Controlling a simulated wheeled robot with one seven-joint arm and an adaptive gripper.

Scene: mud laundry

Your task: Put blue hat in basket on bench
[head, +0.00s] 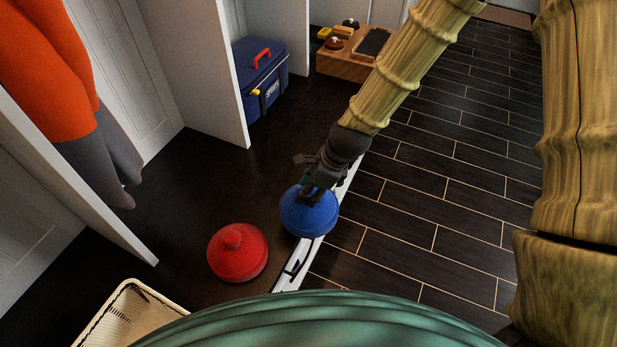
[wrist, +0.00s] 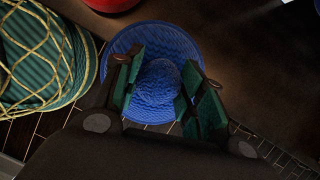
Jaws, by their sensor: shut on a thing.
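The blue hat (head: 309,216) is a round, knitted-looking hat with a raised crown. My gripper (head: 316,192) is above it, with its fingers on the hat's top, over the bench's front edge. In the wrist view, my gripper (wrist: 164,92) has its green-padded fingers on either side of the crown of the blue hat (wrist: 155,88), and the brim spreads out beyond them. I cannot tell whether the hat touches the bench. The cream basket (head: 128,306) is on the dark bench (head: 165,235) at lower left, partly cut off by my body.
A red hat (head: 237,255) lies on the bench between the blue hat and the basket. White partitions (head: 234,85) stand along the bench. A blue cooler box (head: 262,82) and a wooden tray (head: 345,64) are farther back. Orange and grey clothing (head: 60,95) hangs at left.

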